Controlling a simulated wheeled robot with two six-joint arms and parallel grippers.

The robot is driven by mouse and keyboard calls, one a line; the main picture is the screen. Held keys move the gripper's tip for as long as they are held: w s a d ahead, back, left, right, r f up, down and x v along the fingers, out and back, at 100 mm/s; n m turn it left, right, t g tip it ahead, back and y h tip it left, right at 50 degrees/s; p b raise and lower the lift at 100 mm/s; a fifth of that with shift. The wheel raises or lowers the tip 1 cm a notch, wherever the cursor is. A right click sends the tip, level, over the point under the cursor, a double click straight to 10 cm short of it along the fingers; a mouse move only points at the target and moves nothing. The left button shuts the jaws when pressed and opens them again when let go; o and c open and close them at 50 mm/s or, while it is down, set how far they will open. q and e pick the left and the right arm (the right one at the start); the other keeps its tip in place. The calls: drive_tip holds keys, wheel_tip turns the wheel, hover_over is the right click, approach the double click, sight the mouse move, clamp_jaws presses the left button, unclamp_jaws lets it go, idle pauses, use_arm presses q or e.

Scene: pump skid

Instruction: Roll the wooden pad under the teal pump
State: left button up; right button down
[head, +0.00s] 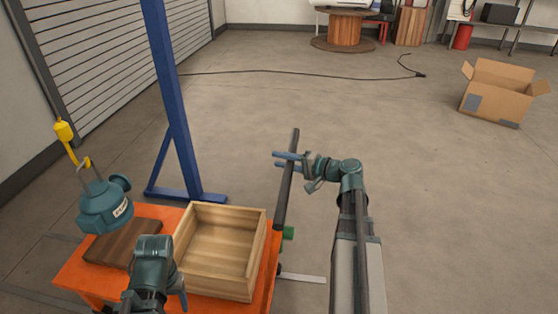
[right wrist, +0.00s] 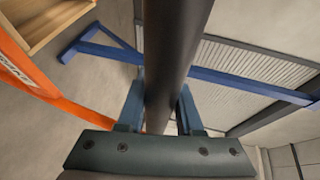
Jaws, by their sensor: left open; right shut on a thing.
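The teal pump (head: 105,208) hangs at the left from a yellow hook (head: 65,132) by its grey bail. The dark brown wooden pad (head: 128,245) lies flat on an orange cart (head: 72,279). In the head view the pump overlaps the pad's far left part; the height gap between them cannot be told. My right gripper (head: 283,160) is shut around the cart's dark bar handle (head: 286,190), which also runs between the blue fingers in the right wrist view (right wrist: 172,60). My left gripper (head: 181,292) is open over the cart's near side, its fingers mostly hidden.
An open wooden crate (head: 218,250) stands on the cart beside the pad. A blue post (head: 169,90) with floor feet stands just behind the cart. A cable (head: 300,72) lies across the floor farther back. A cardboard box (head: 497,95) sits far right. The middle floor is clear.

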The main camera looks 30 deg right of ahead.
drive_tip(key=c, duration=0.6)
unclamp_jaws()
drive_tip(key=p+v, duration=0.2)
drive_tip(key=v, duration=1.1)
drive_tip(key=shift+s+d+r, duration=0.1)
drive_tip(key=shift+s+d, duration=0.15)
drive_tip(key=shift+s, duration=0.05)
